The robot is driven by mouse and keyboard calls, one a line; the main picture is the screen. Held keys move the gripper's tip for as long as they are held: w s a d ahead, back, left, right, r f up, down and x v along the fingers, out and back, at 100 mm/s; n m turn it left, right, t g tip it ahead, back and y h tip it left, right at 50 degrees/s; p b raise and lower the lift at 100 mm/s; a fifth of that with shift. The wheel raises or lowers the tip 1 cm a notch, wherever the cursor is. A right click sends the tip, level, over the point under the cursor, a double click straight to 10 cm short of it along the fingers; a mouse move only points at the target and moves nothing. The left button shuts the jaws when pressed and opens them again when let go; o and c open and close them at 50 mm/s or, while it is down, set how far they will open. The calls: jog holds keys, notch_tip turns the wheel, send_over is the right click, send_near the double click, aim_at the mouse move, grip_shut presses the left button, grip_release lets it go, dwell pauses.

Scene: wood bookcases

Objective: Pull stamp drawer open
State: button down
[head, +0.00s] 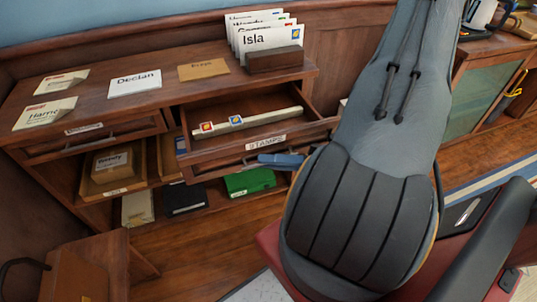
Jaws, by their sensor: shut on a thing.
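The stamp drawer (215,158) is a wood drawer under the right part of the bookcase top. It stands pulled out, with its inside showing from above. A white label reading STAMPS (265,143) is on its front. A pale strip with coloured stamps (237,123) lies in the drawer. My gripper (281,159) is at the drawer front, just below the label, shut on the drawer handle. My arm hides the right end of the drawer and part of the gripper.
Envelopes marked Declan (135,84) and Harrie (45,113) lie on top. A holder (274,60) has several upright envelopes. Another drawer (95,137) is at left. A green box (250,181) sits on the lower shelf. The wood floor in front (215,237) is clear.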

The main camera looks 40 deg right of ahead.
jog(key=c, duration=1.9)
grip_release()
jog(key=shift+o, duration=0.2)
jog(key=v, duration=0.7)
jog(key=shift+s+d+b, duration=0.25)
jog(key=shift+d+b, duration=0.05)
jog(key=shift+d, duration=0.05)
jog(key=shift+s, duration=0.1)
